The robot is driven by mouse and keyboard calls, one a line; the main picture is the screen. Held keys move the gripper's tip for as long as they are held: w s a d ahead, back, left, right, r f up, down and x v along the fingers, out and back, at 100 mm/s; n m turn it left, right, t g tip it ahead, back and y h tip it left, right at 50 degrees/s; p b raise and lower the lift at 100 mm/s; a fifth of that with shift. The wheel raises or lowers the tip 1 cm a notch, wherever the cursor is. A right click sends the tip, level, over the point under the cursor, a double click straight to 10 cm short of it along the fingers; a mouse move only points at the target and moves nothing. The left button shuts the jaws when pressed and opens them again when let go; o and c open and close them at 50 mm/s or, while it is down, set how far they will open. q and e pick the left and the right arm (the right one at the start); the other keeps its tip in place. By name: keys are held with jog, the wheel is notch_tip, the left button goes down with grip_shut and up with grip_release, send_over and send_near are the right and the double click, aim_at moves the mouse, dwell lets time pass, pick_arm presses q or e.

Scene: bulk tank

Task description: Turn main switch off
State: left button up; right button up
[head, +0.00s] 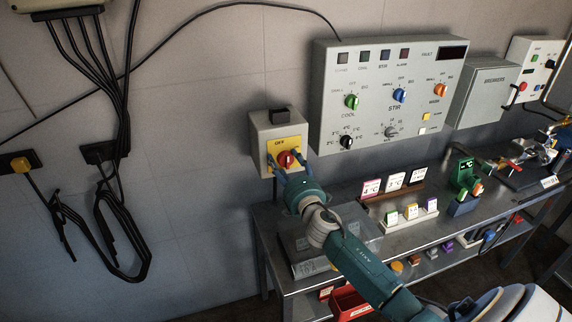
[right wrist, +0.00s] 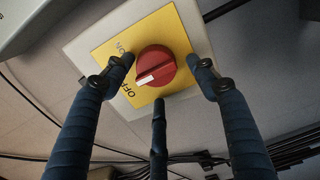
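The main switch is a red rotary knob (head: 286,159) on a yellow plate (head: 277,145) on a grey wall box (head: 262,122). In the right wrist view the red knob (right wrist: 156,64) has a white mark at its lower left, on the side towards the OFF lettering; ON is printed further up the yellow plate (right wrist: 112,72). My right gripper (head: 284,165) is right at the knob. In the wrist view its dark blue fingers (right wrist: 166,66) stand apart on both sides, with a third below. Gaps show beside the knob; contact is unclear. My left gripper is out of view.
A control panel (head: 388,92) with several coloured knobs hangs to the right of the switch. A metal bench (head: 405,222) with small cards and tools stands below. Black cables (head: 122,190) hang on the left wall.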

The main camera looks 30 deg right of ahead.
jog(key=shift+s+d, duration=0.1)
jog(key=shift+s+f, duration=0.1)
jog(key=shift+s, duration=0.2)
jog(key=v, duration=1.1)
jog(key=shift+a, duration=0.3)
jog(key=shift+s, duration=0.1)
